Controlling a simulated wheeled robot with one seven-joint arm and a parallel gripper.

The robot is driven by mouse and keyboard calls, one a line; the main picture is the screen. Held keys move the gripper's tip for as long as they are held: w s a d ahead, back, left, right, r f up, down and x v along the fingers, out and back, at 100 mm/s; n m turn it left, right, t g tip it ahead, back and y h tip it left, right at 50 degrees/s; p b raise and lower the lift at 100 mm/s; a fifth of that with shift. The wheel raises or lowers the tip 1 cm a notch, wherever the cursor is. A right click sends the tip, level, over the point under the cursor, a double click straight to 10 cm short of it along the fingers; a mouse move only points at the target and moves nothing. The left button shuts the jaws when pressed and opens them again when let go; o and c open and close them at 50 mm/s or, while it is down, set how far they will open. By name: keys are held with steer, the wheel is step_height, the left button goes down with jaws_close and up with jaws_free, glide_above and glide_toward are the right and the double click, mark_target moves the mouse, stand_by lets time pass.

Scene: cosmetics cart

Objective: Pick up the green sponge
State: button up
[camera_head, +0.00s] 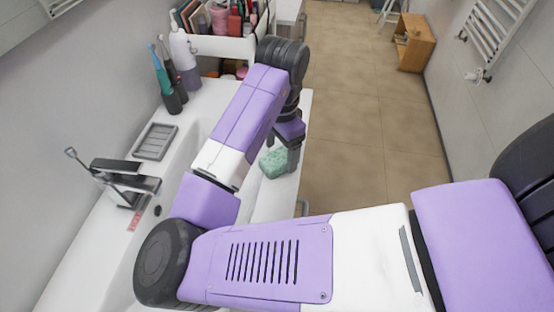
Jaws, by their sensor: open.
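The green sponge (272,163) lies on the white counter edge beside the basin, near the middle of the head view. My gripper (291,160) points down at the sponge's right side. One dark finger shows at the sponge's right edge; the other is hidden behind my arm or the sponge. The gripper is open. I cannot tell whether the finger touches the sponge. My arm covers part of the counter and basin around it.
A faucet (122,180), a grey soap dish (155,142) and electric toothbrushes (163,80) stand along the left of the counter. A white cart (222,45) with cosmetics is behind. The counter drops to open tiled floor (350,130) on the right.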

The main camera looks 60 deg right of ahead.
mark_target(281, 155)
steer(key=shift+f, duration=1.3)
steer(key=c, duration=1.6)
step_height(281, 155, up, 20)
steer(key=shift+p, duration=0.45)
